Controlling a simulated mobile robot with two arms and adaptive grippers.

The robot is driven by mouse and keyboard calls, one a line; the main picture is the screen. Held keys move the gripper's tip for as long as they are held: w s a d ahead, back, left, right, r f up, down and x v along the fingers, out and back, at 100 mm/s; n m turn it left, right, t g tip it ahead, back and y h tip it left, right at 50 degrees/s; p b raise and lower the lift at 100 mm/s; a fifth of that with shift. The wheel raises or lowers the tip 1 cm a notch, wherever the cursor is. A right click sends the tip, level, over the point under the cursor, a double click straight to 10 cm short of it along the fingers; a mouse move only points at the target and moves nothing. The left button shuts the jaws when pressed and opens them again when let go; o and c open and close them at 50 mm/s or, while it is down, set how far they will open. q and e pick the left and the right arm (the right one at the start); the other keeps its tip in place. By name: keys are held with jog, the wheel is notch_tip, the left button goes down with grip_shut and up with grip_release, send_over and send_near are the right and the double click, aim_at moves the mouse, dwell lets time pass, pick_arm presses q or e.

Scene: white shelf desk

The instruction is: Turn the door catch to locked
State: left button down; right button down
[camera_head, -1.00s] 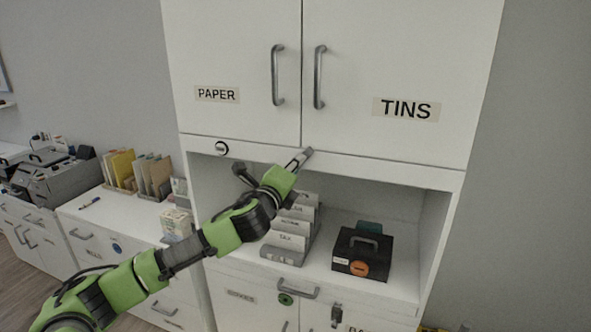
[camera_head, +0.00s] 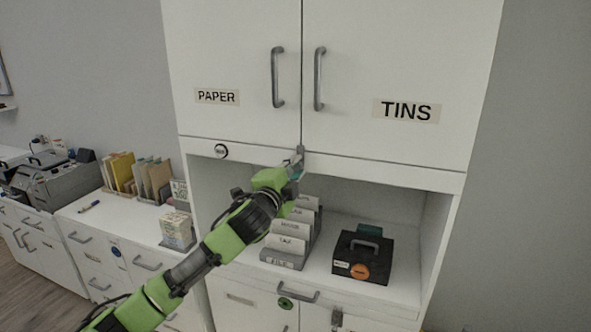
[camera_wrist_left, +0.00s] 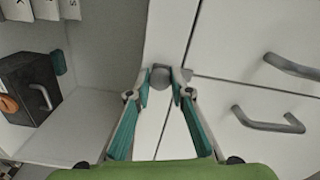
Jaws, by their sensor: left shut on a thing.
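The door catch (camera_head: 300,150) is a small grey metal piece on the rail under the two upper doors, at the seam between them. My left gripper (camera_head: 295,163) reaches up to it from below left. In the left wrist view, the two fingertips close on either side of the catch's rounded grey end (camera_wrist_left: 160,76), near the door seam. Much of the catch is hidden by the fingers, so its exact angle is hard to tell. The PAPER door (camera_head: 225,60) and the TINS door (camera_head: 400,60) are both closed. My right gripper is not in view.
A round lock-like disc (camera_head: 221,151) sits on the rail to the left. Under the rail, the open niche holds a file rack (camera_head: 283,258) and a black box (camera_head: 362,257) with a handle. Door handles (camera_head: 319,78) stick out above the catch.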

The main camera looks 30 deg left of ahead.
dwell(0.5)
pick_arm(q)
jog(key=c, duration=1.8)
grip_release()
jog(key=shift+s, duration=0.1)
jog(key=v, duration=1.1)
jog(key=shift+s+f, duration=0.1)
jog(key=shift+s, duration=0.3)
